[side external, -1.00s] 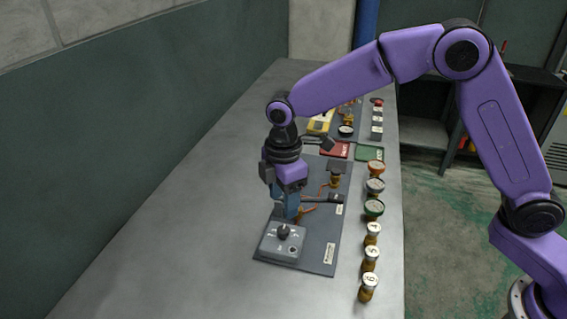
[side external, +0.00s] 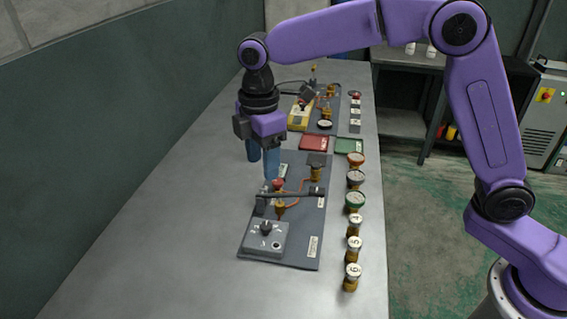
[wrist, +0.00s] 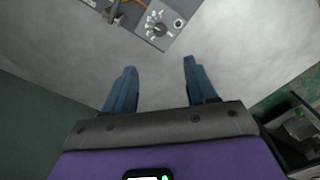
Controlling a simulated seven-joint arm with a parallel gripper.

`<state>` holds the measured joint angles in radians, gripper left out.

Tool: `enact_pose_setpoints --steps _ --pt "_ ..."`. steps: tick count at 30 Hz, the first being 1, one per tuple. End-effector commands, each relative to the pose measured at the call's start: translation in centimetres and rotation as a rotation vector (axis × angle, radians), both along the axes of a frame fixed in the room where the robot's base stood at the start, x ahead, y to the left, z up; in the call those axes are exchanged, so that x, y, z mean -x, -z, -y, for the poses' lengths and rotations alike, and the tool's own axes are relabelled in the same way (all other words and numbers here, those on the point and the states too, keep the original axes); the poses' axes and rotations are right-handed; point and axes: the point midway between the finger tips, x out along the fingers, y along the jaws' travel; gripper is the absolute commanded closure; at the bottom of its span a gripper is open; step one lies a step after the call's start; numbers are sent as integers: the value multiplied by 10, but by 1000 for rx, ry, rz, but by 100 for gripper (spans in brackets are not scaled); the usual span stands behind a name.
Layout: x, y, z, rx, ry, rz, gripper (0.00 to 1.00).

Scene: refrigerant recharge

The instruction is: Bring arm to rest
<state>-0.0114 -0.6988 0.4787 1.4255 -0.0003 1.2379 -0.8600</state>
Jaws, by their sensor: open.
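My gripper (side external: 262,170) hangs above the workbench, its two blue fingers apart and empty. It is left of and above the near grey mat (side external: 297,258). In the wrist view, my gripper (wrist: 160,66) shows its fingers wide apart with only bare bench between them. The grey control box with a black knob (side external: 264,239) sits on the near end of the mat. The control box also shows at the top of the wrist view (wrist: 160,26), beyond the fingertips. A red-topped brass fitting (side external: 279,208) stands on the mat, next to a dark bar.
Several brass gauges and numbered canisters (side external: 352,277) line the bench's right edge. Red (side external: 314,143) and green (side external: 349,146) trays lie farther back, with a yellow device (side external: 300,116) behind them. The bench's left side (side external: 165,215) is bare up to the wall.

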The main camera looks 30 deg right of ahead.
Motion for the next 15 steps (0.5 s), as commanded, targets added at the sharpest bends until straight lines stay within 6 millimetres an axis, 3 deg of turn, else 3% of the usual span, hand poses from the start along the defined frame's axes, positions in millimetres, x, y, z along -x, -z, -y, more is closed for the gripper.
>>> enact_pose_setpoints --steps 8,15 --pt "14 -3 8 -2 22 2 43" --pt "75 -8 45 -8 122 6 43"
